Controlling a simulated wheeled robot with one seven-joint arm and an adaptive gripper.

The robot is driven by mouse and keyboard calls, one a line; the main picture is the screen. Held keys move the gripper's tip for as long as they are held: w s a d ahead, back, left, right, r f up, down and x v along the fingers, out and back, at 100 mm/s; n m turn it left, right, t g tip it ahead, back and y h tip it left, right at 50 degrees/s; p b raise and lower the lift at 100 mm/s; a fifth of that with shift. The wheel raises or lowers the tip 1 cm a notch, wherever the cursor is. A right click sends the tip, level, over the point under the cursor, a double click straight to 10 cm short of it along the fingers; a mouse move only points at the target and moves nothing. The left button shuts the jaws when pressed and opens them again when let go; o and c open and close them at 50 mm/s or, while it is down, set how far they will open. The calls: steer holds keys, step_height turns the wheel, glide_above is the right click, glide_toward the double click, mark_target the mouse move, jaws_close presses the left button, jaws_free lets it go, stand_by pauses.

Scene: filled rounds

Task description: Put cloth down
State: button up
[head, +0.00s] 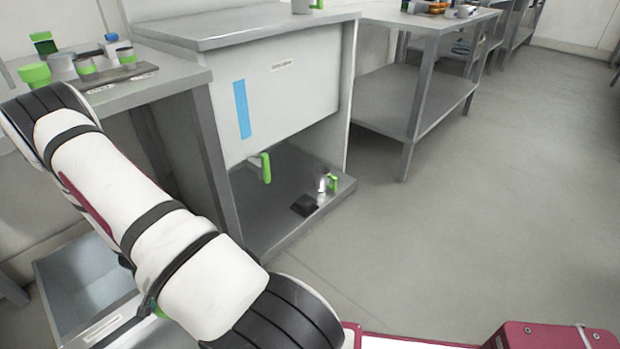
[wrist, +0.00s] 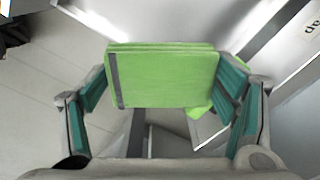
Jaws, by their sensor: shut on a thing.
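The cloth (wrist: 165,78) is a bright green folded pad with a grey stripe down its left side. In the wrist view it lies between the teal-lined fingers of my gripper (wrist: 163,85), which is shut on it. A smaller green piece (wrist: 200,112) shows just under its lower right edge; I cannot tell whether it belongs to the cloth. In the head view my arm crosses the left side and hides the gripper and most of the cloth.
A grey bin (head: 50,295) with a label stands on the floor at lower left. A steel table (head: 170,75) with green cups is above it. A cabinet with a low shelf (head: 285,225) holds a green-handled item and a small black object.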

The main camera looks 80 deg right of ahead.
steer(key=a+r+n, duration=0.4)
steer(key=r+n, duration=0.1)
steer(key=r, duration=0.6)
steer(key=a+r+n, duration=0.4)
steer(key=r+n, duration=0.2)
steer(key=r, duration=0.6)
steer(key=s+a+r+n, duration=0.1)
steer(key=a+r+n, duration=0.3)
steer(key=r, duration=0.7)
steer(key=shift+a+r+n, duration=0.15)
steer(key=shift+r+n, duration=0.05)
steer(key=shift+n, duration=1)
steer(key=shift+r, duration=0.1)
